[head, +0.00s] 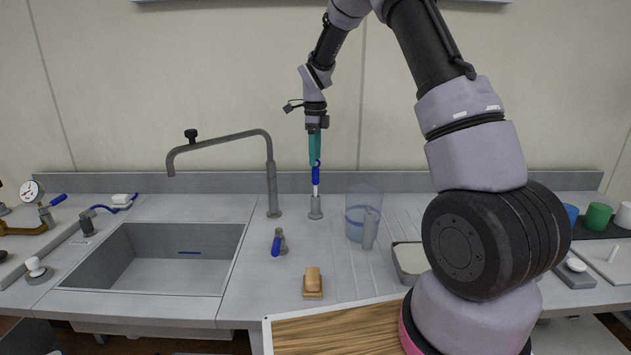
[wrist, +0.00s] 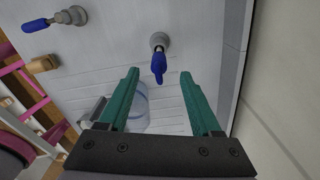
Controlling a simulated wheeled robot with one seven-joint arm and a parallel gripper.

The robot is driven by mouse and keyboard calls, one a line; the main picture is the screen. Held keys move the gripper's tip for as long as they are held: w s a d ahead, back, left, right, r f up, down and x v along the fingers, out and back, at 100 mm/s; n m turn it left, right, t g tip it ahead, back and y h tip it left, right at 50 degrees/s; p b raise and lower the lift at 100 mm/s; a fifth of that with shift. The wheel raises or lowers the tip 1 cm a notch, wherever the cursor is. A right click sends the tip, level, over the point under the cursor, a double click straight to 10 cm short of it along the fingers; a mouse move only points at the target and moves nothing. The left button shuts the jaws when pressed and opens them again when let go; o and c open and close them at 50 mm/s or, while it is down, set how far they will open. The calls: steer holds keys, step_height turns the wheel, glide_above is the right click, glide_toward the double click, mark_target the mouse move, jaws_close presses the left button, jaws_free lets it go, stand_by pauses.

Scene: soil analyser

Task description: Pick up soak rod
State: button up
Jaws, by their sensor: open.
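A slim upright rod with a blue grip and a pale lower shaft, which I take to be the soak rod (head: 316,176), stands in a small grey holder (head: 315,208) on the counter. In the wrist view the blue top of the rod (wrist: 158,68) shows between and beyond my fingertips, with the grey holder around its base. My gripper (head: 314,160) points down just above the rod, its teal fingers near the blue top. The wrist view shows my gripper (wrist: 160,73) open, with nothing held. Whether a finger touches the rod cannot be told.
A clear container with a blue band (head: 357,222) stands right of the holder. A grey tap (head: 271,170) rises to its left beside the sink (head: 150,262). A blue-handled fitting (head: 280,243) and a tan-topped block (head: 312,283) are nearer the front. The wall is close behind.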

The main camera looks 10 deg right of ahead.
mark_target(316, 184)
step_height(316, 184, down, 8)
steer(key=shift+s+r, duration=0.1)
stand_by(0.4)
steer(key=shift+c, duration=0.3)
jaws_close()
